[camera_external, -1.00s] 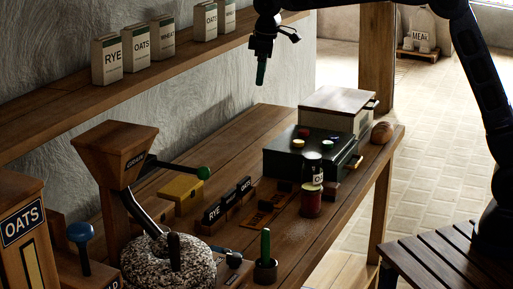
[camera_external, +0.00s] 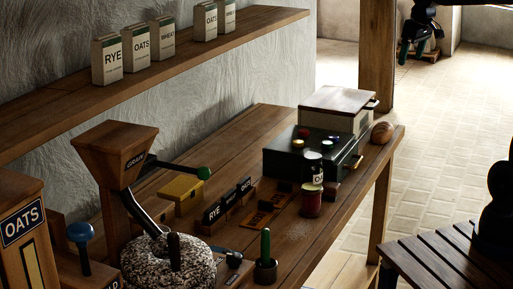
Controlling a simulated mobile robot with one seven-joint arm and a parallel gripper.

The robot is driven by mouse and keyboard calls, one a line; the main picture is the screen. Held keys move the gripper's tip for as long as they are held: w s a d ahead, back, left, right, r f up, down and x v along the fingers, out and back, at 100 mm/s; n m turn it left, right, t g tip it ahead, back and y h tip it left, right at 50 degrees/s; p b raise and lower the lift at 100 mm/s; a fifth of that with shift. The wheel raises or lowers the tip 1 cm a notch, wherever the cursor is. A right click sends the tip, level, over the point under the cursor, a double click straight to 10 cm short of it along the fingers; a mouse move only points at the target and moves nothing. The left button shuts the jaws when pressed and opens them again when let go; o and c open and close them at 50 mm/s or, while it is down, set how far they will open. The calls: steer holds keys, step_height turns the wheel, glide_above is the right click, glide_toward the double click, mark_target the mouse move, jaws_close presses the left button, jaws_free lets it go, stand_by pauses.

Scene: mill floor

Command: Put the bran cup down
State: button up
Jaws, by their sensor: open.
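No cup marked bran can be made out.
A dark green box (camera_external: 290,160) with coloured knobs and a wooden-lidded box (camera_external: 338,98) stand at the bench's far end, beside a round brown loaf (camera_external: 382,132). A grain mill (camera_external: 115,145) and a speckled stone (camera_external: 165,268) fill the near left. The shelf (camera_external: 190,62) holds labelled packets.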

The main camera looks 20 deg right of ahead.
steer(key=s+d+f+m, duration=0.2)
steer(key=s+d+f, duration=0.2)
steer(key=s+d, duration=0.2)
steer(key=s+d+f+m+t, duration=0.1)
steer(key=s+d+f+m, duration=0.2)
steer(key=s, duration=0.7)
steer(key=d+f, duration=0.2)
steer(key=d, duration=0.2)
steer(key=shift+s+d+f+h, duration=0.15)
steer(key=shift+s+h, duration=0.1)
steer(key=shift+h, duration=0.05)
